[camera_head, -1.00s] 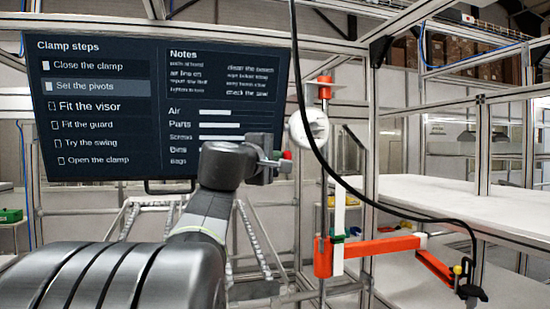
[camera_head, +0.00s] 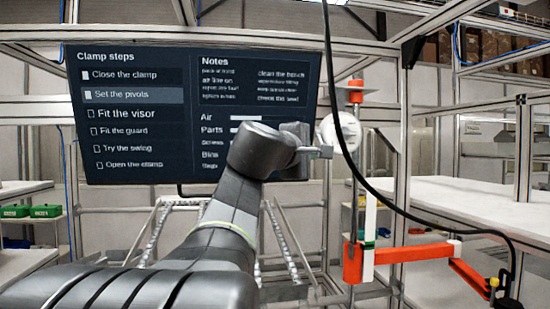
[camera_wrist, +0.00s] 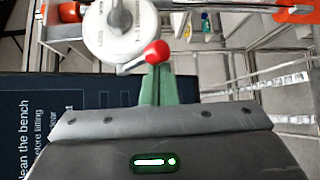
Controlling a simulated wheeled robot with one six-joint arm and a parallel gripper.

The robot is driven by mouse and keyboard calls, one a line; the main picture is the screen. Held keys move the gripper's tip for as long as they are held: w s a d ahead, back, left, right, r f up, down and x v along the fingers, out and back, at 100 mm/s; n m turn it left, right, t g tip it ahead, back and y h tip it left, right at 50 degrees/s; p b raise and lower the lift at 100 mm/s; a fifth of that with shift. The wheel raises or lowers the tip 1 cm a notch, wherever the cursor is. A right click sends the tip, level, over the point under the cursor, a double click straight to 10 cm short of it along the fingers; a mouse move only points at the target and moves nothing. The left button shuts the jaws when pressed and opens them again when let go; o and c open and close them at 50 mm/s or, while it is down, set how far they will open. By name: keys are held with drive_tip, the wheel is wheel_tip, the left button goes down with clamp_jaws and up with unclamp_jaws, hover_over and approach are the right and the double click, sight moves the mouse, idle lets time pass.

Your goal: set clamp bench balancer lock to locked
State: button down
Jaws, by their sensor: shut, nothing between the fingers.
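The balancer (camera_head: 346,132) is a white round drum hanging under an orange fitting on the frame, right of the screen. In the wrist view, the white drum (camera_wrist: 117,24) fills the top, with a dial-like face and small marks. A short pale lever with a red ball knob (camera_wrist: 157,52) sticks out beside it. My gripper (camera_head: 325,152) is shut and empty, just left of the drum. In the wrist view, my greenish fingertips (camera_wrist: 157,72) are right at the red knob; I cannot tell whether they touch. The knob is hidden in the head view.
A dark screen (camera_head: 140,165) stands behind my arm. A black cable (camera_head: 352,165) hangs in front of the drum. Below is an orange clamp arm (camera_head: 410,251) on a post. A white bench (camera_head: 470,205) stands at right, green bins (camera_head: 46,211) at left.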

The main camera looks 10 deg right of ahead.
drive_tip(key=shift+s+r+p, duration=0.25)
drive_tip(key=shift+s+r, duration=0.15)
drive_tip(key=shift+r, duration=0.35)
drive_tip(key=shift+s+r+p, duration=0.25)
drive_tip(key=shift+s+r, duration=0.1)
drive_tip(key=shift+r, duration=0.7)
drive_tip(key=shift+a+f, duration=0.1)
